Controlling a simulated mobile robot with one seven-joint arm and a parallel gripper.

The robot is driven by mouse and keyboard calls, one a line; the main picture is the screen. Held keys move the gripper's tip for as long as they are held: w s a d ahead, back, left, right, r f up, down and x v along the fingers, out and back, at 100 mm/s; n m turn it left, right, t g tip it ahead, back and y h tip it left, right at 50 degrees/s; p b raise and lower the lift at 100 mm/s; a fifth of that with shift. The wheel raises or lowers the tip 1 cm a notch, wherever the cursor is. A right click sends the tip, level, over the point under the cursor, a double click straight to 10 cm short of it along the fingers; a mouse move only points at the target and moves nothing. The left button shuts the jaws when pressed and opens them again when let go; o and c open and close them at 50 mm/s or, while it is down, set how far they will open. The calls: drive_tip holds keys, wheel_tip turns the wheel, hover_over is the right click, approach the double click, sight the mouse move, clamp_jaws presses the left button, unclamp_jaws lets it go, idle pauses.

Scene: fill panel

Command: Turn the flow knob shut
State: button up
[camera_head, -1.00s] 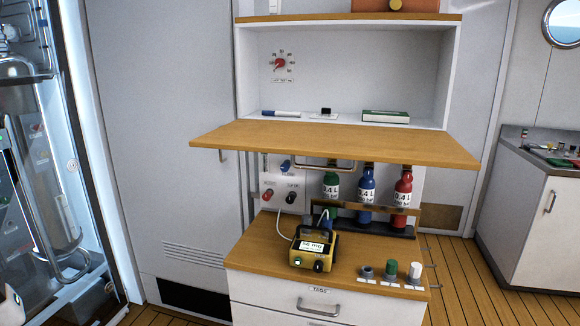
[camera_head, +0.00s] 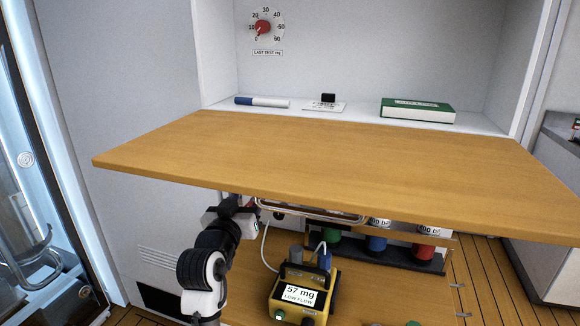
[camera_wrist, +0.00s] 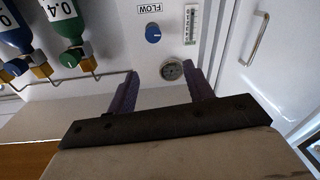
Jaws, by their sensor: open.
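The blue flow knob (camera_wrist: 153,33) is on the white panel in the wrist view, beside an upside-down FLOW label (camera_wrist: 149,8). A pale pointer mark shows on its face. My gripper (camera_wrist: 165,78) is open, its two purple fingers pointing toward the panel. A small round gauge (camera_wrist: 172,70) shows between the fingertips. In the head view my gripper (camera_head: 236,208) is under the wooden flap's front edge, partly hidden. The knob is hidden there.
The wooden flap (camera_head: 330,165) overhangs my arm. A yellow meter (camera_head: 298,295) reading "57 mg LOW FLOW" stands below, right of my arm. Bottles, including a green one (camera_wrist: 65,25), and a bent metal rail (camera_wrist: 100,75) are left of the fingers in the wrist view.

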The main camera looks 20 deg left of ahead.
drive_tip(key=w+p, duration=0.4)
drive_tip(key=w, duration=1)
drive_tip(key=shift+w+d+f, duration=0.3)
drive_tip(key=shift+w+f, duration=0.1)
drive_tip(key=c, duration=1)
drive_tip(key=shift+f+m+b, duration=0.15)
drive_tip(key=shift+m+b, duration=0.25)
drive_tip(key=shift+b, duration=0.1)
